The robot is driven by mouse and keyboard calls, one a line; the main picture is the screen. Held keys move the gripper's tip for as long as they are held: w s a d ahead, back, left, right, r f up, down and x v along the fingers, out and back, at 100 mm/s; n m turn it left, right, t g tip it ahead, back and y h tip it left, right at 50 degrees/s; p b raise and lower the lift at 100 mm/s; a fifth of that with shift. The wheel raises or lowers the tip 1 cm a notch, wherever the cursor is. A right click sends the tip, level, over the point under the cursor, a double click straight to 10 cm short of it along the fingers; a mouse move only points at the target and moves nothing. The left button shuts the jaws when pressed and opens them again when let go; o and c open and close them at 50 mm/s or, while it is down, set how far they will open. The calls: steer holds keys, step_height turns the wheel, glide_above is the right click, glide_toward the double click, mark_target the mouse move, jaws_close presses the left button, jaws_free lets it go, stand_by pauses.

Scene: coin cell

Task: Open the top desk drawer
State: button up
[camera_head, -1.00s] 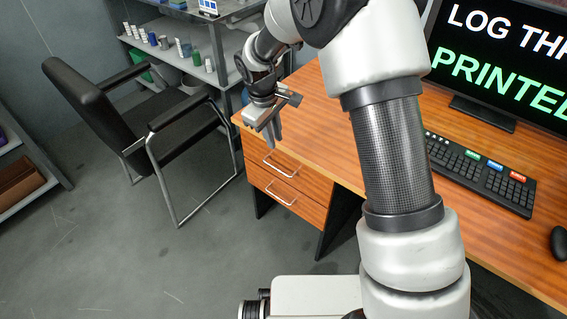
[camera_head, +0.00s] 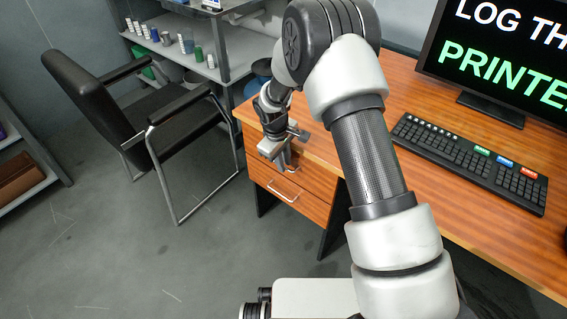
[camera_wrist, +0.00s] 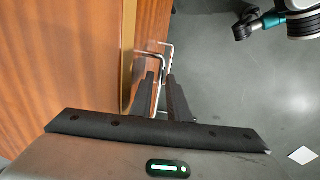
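The desk has two wooden drawers on its left side. The top drawer (camera_head: 262,168) is closed, and my gripper (camera_head: 287,165) is in front of it, hiding most of its handle. The bottom drawer (camera_head: 310,205) is closed, with its metal handle (camera_head: 283,192) in plain view. In the wrist view my gripper (camera_wrist: 164,88) points down beside the drawer fronts with its two dark fingers apart. Thin metal handle bars (camera_wrist: 163,70) show between and beyond the fingers. I cannot tell whether either finger touches a handle.
The desk top (camera_head: 350,90) carries a keyboard (camera_head: 470,165) and a monitor (camera_head: 500,50). A black chair (camera_head: 150,110) stands left of the drawers. The floor (camera_head: 200,250) in front of the drawers is clear. A shelf (camera_head: 190,60) with small bottles is behind.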

steer(key=shift+c, duration=0.4)
jaws_close()
stand_by(1.1)
